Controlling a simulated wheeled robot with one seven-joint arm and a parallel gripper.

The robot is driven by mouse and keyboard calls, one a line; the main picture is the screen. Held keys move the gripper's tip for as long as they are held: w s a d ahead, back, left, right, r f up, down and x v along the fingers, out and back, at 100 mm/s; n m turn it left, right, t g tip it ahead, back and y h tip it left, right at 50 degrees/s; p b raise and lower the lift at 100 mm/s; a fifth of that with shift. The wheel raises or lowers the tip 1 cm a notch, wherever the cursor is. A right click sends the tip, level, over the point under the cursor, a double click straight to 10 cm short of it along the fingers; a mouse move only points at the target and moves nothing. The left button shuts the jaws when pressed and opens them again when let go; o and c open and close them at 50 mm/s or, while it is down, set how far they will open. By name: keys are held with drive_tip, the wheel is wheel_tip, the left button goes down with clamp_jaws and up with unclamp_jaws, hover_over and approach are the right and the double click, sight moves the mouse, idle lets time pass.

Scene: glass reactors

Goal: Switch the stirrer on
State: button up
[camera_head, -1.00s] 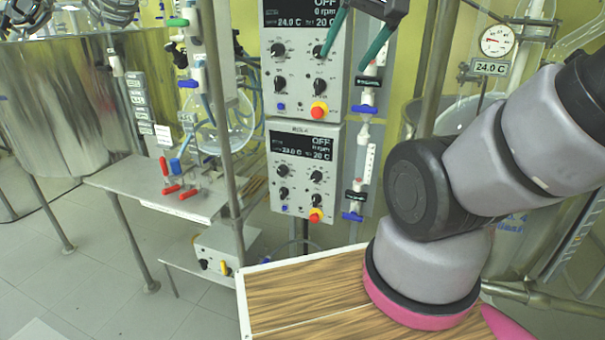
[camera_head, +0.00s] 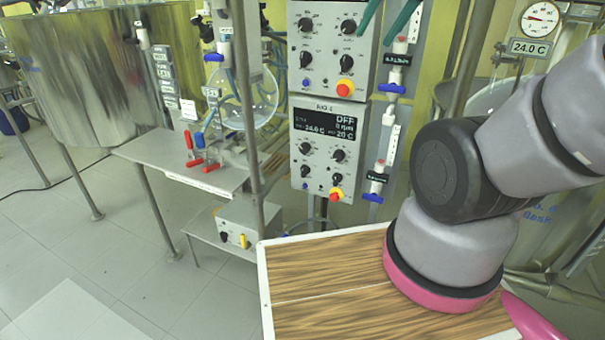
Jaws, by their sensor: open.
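Two grey control boxes are stacked on a post. The lower box (camera_head: 313,175) has a dark display (camera_head: 330,128) reading OFF and 0 rpm, several black knobs (camera_head: 338,155), a red-and-yellow button (camera_head: 336,194) and a small blue button. The upper box (camera_head: 325,70) shows knobs (camera_head: 348,27) and a red-and-yellow button (camera_head: 344,88); its display is out of the picture above. My gripper (camera_head: 375,32) shows at the top edge as two teal fingers, apart, with nothing seen between them. They overlap the upper box's right edge in the picture; contact cannot be told.
Valves with blue handles (camera_head: 391,88) hang right of the boxes. A metal shelf (camera_head: 150,150) with red-handled clamps (camera_head: 203,167) stands left, near a glass flask (camera_head: 255,100) and a large steel vessel (camera_head: 80,80). A dial gauge (camera_head: 540,17) is at top right.

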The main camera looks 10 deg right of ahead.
drive_tip(key=w+f+n+g+h, duration=0.6)
drive_tip(key=w+f+n+h, duration=0.65)
drive_tip(key=w+f, duration=1.15)
drive_tip(key=w+a+f+n+t+h, duration=0.2)
drive_tip(key=w+a+f+n+t, duration=0.1)
drive_tip(key=f+n, duration=0.3)
drive_tip(key=w+a+f+n+t+h, duration=0.1)
drive_tip(key=w+a+f+n+t, duration=0.25)
drive_tip(key=f, duration=0.55)
drive_tip(key=n+t+y, duration=0.3)
drive_tip(key=n+t, duration=0.5)
drive_tip(key=n, duration=0.2)
approach(302, 170)
drive_tip(key=shift+g, duration=0.25)
drive_tip(key=x, duration=0.8)
drive_tip(key=shift+w+d+r, duration=0.1)
drive_tip(key=shift+w, duration=0.15)
clamp_jaws()
